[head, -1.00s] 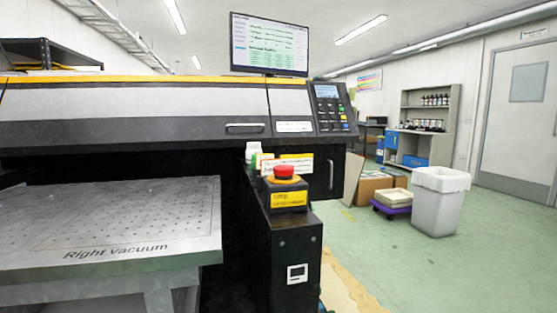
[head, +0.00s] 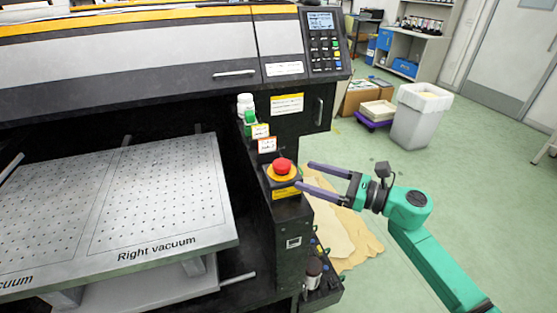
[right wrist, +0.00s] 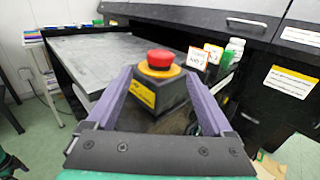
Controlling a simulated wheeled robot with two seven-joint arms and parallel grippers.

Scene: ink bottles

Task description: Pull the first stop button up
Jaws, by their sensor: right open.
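The red stop button (head: 283,166) sits on a yellow ring on top of a black box with a yellow label, at the front corner of the printer. My right gripper (head: 304,175) comes in from the right, its two purple fingers spread apart and pointing at the box. In the right wrist view the red button (right wrist: 160,60) stands ahead between the open fingers, and the gripper (right wrist: 163,82) looks empty. I cannot tell whether a finger touches the box. My left gripper is not in view.
The printer's perforated vacuum table (head: 160,215) lies left of the button. White and green bottles (head: 246,104) and small label cards (head: 267,145) stand just behind it. A white bin (head: 415,120) and boxes stand farther back on open floor.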

